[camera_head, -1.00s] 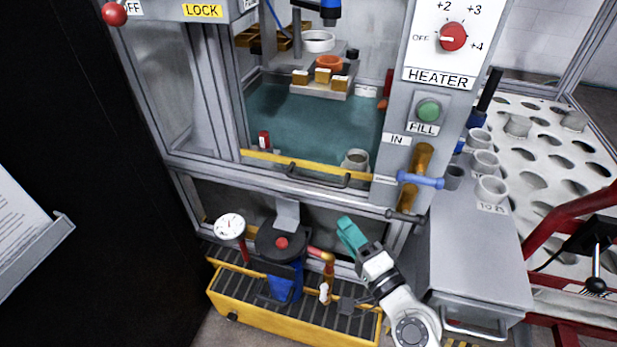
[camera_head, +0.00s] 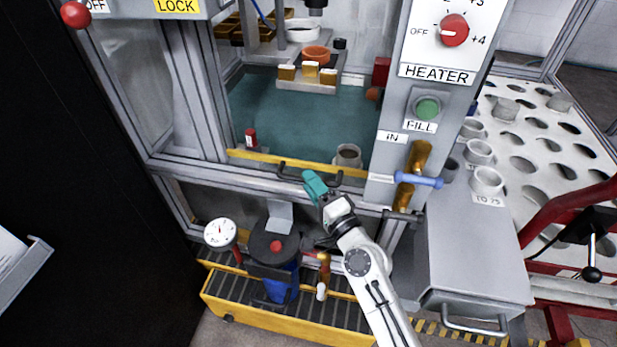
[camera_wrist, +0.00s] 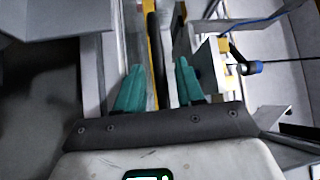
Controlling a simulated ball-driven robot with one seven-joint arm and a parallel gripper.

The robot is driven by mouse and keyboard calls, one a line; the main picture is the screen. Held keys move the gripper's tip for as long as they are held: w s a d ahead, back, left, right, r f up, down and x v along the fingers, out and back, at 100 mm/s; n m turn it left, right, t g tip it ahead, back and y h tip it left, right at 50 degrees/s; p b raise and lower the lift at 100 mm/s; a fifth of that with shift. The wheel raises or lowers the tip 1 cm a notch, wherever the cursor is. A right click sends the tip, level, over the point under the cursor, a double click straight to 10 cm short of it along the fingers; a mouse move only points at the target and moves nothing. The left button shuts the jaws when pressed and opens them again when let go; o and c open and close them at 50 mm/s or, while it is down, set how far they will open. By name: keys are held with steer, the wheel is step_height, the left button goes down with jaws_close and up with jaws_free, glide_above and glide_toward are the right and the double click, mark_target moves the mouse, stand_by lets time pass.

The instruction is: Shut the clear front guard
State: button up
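The front guard's yellow lower edge (camera_head: 255,158) runs across the bottom of the cabinet window. A black bar handle (camera_head: 290,172) is fixed along it. The clear pane is hard to make out, so I cannot tell how far the guard stands open. My gripper (camera_head: 314,184) has teal fingers and is at the handle's middle, hiding part of it. In the wrist view, my gripper (camera_wrist: 158,85) has its fingers apart, with the dark handle bar (camera_wrist: 154,50) and yellow edge showing between them. I cannot tell whether either finger touches the bar.
Below the window stand a blue pot with a black lid (camera_head: 272,245) and a gauge (camera_head: 221,233). A blue-handled valve (camera_head: 418,181) and the heater panel (camera_head: 436,75) are right of the window. Inside, a cup (camera_head: 347,156) stands near the yellow edge.

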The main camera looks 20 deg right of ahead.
steer(key=shift+x, duration=0.85)
jaws_close()
